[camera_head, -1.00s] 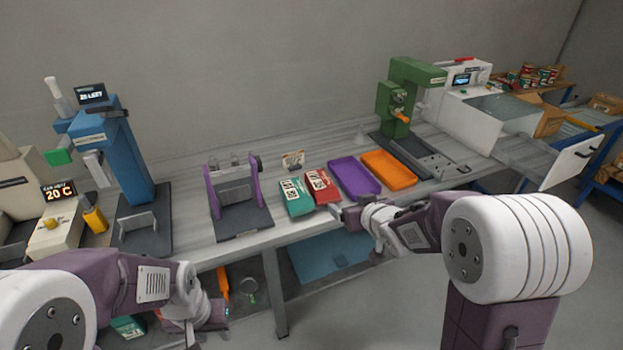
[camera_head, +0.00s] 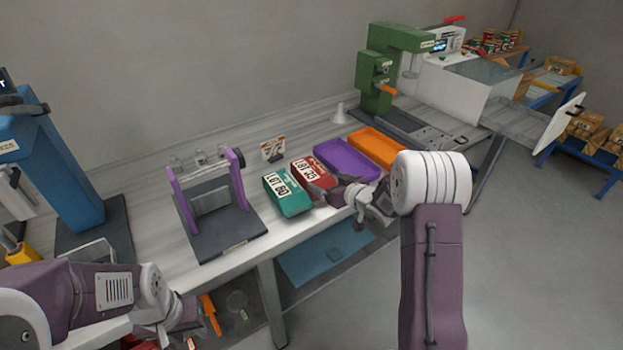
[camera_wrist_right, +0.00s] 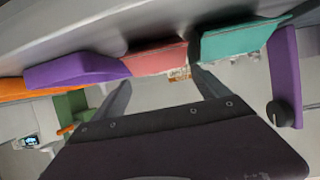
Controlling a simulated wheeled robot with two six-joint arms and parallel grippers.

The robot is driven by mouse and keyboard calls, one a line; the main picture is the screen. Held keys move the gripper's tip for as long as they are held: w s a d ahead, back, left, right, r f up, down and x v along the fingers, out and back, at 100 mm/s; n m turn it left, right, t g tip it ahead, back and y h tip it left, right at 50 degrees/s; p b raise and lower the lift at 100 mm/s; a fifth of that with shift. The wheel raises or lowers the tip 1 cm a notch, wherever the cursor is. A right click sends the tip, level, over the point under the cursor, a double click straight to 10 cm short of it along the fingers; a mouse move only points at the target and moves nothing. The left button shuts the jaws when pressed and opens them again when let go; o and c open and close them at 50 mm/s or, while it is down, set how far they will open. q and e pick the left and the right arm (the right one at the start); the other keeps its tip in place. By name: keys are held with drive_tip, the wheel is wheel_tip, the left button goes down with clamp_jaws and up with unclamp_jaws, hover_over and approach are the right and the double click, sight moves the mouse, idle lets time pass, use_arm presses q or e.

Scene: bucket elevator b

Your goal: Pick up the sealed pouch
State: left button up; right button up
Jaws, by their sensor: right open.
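Two labelled pouches lie side by side near the bench's front edge: a red pouch (camera_head: 313,173) and a teal pouch (camera_head: 288,196) to its left. Which one is the sealed pouch I cannot tell. My right gripper (camera_head: 337,189) is just right of the red pouch in the head view. In the right wrist view the jaws of the right gripper (camera_wrist_right: 160,78) are apart and empty. The red pouch (camera_wrist_right: 155,57) shows ahead between the fingers, the teal pouch (camera_wrist_right: 238,37) to the right. My left gripper (camera_head: 172,326) is low at the front left, its jaws unclear.
A purple tray (camera_head: 347,159) and an orange tray (camera_head: 377,147) lie right of the pouches. A purple-sided stand (camera_head: 211,200) is to their left, a small sign card (camera_head: 273,149) behind. A green press (camera_head: 377,70) stands farther back; a blue machine (camera_head: 45,160) is at left.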

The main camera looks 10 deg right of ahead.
sight(320, 178)
drive_tip(key=x, duration=0.4)
drive_tip(key=shift+s, duration=0.1)
drive_tip(key=shift+w+f, duration=0.15)
drive_tip(key=shift+w, duration=0.3)
drive_tip(key=x, duration=0.5)
drive_tip(key=shift+w+a+f, duration=0.15)
drive_tip(key=shift+w+f, duration=0.05)
drive_tip(key=shift+w, duration=0.1)
drive_tip(key=shift+r, duration=0.1)
drive_tip(key=shift+c, duration=0.6)
drive_tip(key=c, duration=0.5)
drive_tip(key=shift+c, duration=0.3)
drive_tip(key=shift+r, duration=0.15)
